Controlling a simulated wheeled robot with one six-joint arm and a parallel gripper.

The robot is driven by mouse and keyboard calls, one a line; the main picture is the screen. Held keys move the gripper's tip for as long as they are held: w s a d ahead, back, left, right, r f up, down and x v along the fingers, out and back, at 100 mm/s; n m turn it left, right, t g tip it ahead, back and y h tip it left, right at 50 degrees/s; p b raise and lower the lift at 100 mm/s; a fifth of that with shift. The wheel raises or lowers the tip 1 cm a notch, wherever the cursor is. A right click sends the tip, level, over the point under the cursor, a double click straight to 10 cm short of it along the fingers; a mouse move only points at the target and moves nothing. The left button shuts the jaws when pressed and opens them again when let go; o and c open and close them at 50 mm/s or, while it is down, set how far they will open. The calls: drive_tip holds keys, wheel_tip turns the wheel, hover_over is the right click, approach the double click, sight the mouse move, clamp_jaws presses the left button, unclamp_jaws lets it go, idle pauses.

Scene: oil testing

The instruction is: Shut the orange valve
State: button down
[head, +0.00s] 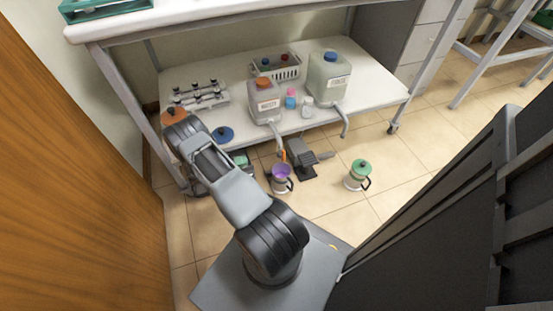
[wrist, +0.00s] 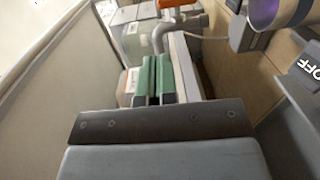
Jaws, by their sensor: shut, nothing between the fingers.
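The orange valve (head: 283,152) shows as a small orange handle by the lower end of the grey spout (head: 274,133) of the jug with the orange cap (head: 264,98). In the wrist view the orange handle (wrist: 177,3) is cut by the top edge, above a bent grey pipe (wrist: 160,34). My gripper (head: 241,159) is mostly hidden behind my arm in the head view. In the wrist view its two green fingers (wrist: 155,68) are together and empty. They are apart from the orange handle, lower in the picture.
A purple-topped jug (head: 281,177) stands beneath the spout, close to a dark grey device (head: 304,157); "OFF" shows at right in the wrist view (wrist: 311,66). A green-lidded jug (head: 359,173) stands farther right. The shelf (head: 375,92) also holds a blue-capped jug (head: 327,77).

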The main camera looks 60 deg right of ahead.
drive_tip(key=f, duration=0.2)
drive_tip(key=b, duration=0.3)
approach(284, 156)
drive_tip(key=w+x, duration=0.1)
drive_tip(key=x, duration=0.4)
drive_tip(key=shift+s+d+r+h, duration=0.15)
drive_tip(key=shift+s+d+h, duration=0.05)
drive_tip(key=shift+s+d, duration=0.25)
drive_tip(key=shift+s+d+r+h, duration=0.2)
drive_tip(key=shift+s+d, duration=0.15)
drive_tip(key=shift+d, duration=0.15)
